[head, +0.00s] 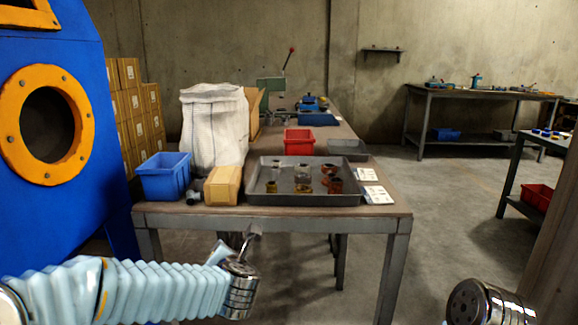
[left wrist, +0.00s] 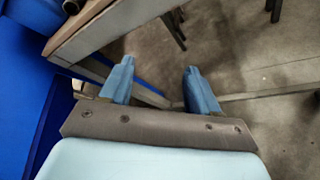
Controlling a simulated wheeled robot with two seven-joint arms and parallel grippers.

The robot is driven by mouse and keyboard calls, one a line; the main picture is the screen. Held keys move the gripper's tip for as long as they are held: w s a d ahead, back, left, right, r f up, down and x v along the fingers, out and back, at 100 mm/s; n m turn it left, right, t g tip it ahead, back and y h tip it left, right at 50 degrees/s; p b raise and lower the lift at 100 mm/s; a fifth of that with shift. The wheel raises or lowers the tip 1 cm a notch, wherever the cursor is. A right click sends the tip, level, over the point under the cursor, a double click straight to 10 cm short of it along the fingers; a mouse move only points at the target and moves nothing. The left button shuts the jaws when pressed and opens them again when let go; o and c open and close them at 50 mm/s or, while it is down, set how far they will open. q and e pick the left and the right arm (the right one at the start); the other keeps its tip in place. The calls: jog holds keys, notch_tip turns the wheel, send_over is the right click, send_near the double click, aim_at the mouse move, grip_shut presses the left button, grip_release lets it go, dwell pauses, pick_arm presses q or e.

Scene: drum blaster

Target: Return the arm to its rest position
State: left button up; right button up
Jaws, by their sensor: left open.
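My left arm comes in from the left in the head view, and its gripper (head: 250,238) is in front of the table, below the level of the tabletop. In the left wrist view the left gripper (left wrist: 158,68) has its two blue fingers spread apart, with nothing between them. The table's edge and legs and the floor lie beyond them. Part of my right arm shows at the bottom right of the head view; its gripper is not visible.
The table (head: 395,208) holds a grey tray (head: 310,198) with several small parts, a blue bin (head: 164,178), a yellow-brown box (head: 223,185), a white sack (head: 213,130) and a red bin (head: 299,141). A blue machine (head: 60,215) stands at left. Open floor (head: 450,200) lies right of the table.

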pick_arm(q)
jog(key=s+f+m+g+h, duration=0.2)
jog(key=f+m, duration=0.5)
jog(key=f, duration=0.5)
jog(key=s+f+m+g+h, duration=0.2)
jog(key=f+m, duration=0.5)
jog(key=f, duration=0.4)
jog(key=s+d+f+m+g+h, duration=0.1)
jog(key=s+f+m+g+h, duration=0.2)
jog(key=s+f+m+g, duration=0.4)
jog(key=s+f+m, duration=0.6)
jog(key=s+f, duration=0.5)
jog(key=s, duration=0.3)
jog(key=shift+s+d+f+g, duration=0.3)
jog(key=shift+s+d+f, duration=0.05)
